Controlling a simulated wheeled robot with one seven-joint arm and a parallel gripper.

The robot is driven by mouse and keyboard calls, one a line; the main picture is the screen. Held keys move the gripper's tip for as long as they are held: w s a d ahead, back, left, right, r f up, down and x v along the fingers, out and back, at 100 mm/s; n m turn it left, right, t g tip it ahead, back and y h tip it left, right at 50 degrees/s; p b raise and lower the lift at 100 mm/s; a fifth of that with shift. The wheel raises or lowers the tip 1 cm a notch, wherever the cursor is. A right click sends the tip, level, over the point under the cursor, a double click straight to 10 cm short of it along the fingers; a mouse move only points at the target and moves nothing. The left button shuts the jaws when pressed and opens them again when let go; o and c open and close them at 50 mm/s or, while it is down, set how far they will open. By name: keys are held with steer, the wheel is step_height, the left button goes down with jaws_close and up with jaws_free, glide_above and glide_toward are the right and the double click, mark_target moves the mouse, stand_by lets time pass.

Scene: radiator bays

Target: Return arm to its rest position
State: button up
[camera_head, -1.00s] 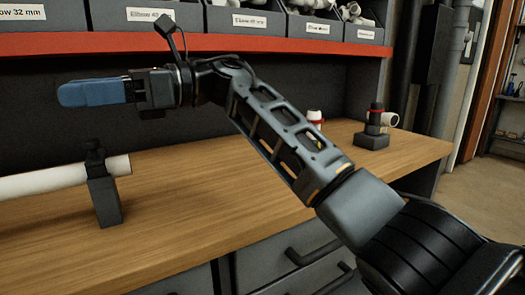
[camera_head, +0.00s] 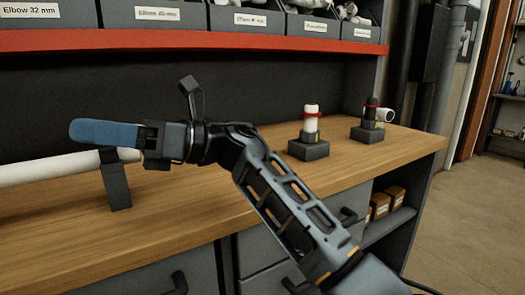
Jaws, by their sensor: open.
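My gripper (camera_head: 104,133), with blue fingers, points left above the workbench in the head camera view. The sensing of its gap is side-on here, and nothing is seen held in it. My arm (camera_head: 285,205) runs from the lower right up to the gripper, over the front part of the bench. The gripper overlaps a white pipe (camera_head: 38,169) in the picture, which lies behind it in a dark clamp stand (camera_head: 115,188).
The wooden bench (camera_head: 200,215) has drawers below. Two dark blocks hold a white fitting (camera_head: 311,120) and an elbow fitting (camera_head: 380,113) at right. A red-edged shelf (camera_head: 200,40) with labelled bins runs above. Floor (camera_head: 475,215) is free at right.

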steer(key=s+d+f+m+t+y+b, duration=0.15)
steer(key=s+d+f+m+t, duration=0.25)
steer(key=d+f+m+t, duration=0.75)
steer(key=s+d+f+m+t+y+b, duration=0.1)
steer(key=s+d+f+m+t+b, duration=0.4)
steer(key=f+m+t, duration=1.05)
steer(key=s+d+f+m+t+h, duration=0.2)
steer(key=s+d+f+m+h, duration=0.3)
steer(key=s+d+m+h, duration=0.55)
steer(key=s+d+f+m+t+h, duration=0.2)
steer(key=s+d+f+m+h, duration=0.45)
steer(key=m, duration=0.75)
steer(key=s+d+m+g+h+b, duration=0.2)
steer(key=s+d+m+g+h, duration=0.3)
steer(key=s+d, duration=0.55)
step_height(320, 180, up, 20)
steer(key=s+a+g+p, duration=0.1)
steer(key=s+p, duration=0.1)
steer(key=p, duration=1.8)
steer(key=shift+m+y+p, duration=0.35)
steer(key=shift+m+y, duration=0.1)
